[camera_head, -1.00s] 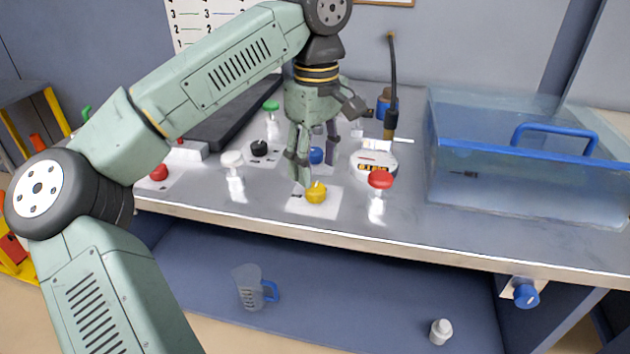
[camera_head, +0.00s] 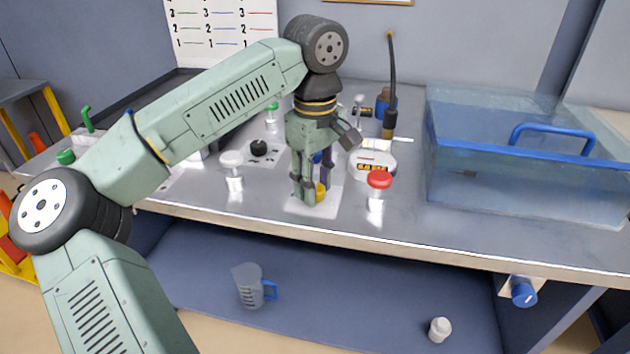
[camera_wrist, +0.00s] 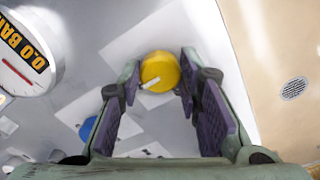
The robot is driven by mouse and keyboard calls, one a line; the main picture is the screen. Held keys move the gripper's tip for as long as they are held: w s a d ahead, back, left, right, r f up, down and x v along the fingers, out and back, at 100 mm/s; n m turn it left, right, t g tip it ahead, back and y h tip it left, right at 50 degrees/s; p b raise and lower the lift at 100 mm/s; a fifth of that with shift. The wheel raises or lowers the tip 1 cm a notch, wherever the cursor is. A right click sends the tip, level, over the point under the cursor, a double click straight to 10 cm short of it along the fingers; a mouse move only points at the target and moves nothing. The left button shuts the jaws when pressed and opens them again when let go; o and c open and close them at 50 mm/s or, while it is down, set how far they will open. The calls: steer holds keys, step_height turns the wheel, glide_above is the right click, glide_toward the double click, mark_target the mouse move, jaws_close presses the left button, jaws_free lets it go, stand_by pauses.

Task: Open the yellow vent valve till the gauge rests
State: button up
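The yellow vent valve knob (camera_head: 321,191) stands on a white plate (camera_head: 300,208) near the front of the bench. My gripper (camera_head: 315,196) points down over it, fingers on either side. In the wrist view the round yellow knob (camera_wrist: 160,71), with a white pointer mark, lies between my open fingertips (camera_wrist: 161,74); narrow gaps seem to show at its sides. Contact cannot be made out. The gauge (camera_head: 373,163) is a white round housing behind and right of the valve. In the wrist view its display (camera_wrist: 22,42) appears to read 0.0 BAR.
A red-capped valve (camera_head: 379,181) stands close right of my gripper. A white knob (camera_head: 232,160) and a black knob (camera_head: 259,147) are to the left. A blue knob (camera_wrist: 88,129) is behind. A clear tank (camera_head: 520,165) fills the bench's right side.

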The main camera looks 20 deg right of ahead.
steer(key=c, duration=0.6)
steer(key=n, duration=0.3)
steer(key=shift+n+b, duration=0.35)
steer(key=shift+n, duration=0.05)
steer(key=n, duration=0.4)
steer(key=shift+n+b, duration=0.3)
steer(key=n, duration=0.4)
steer(key=shift+n+b, duration=0.45)
steer(key=shift+n, duration=1.35)
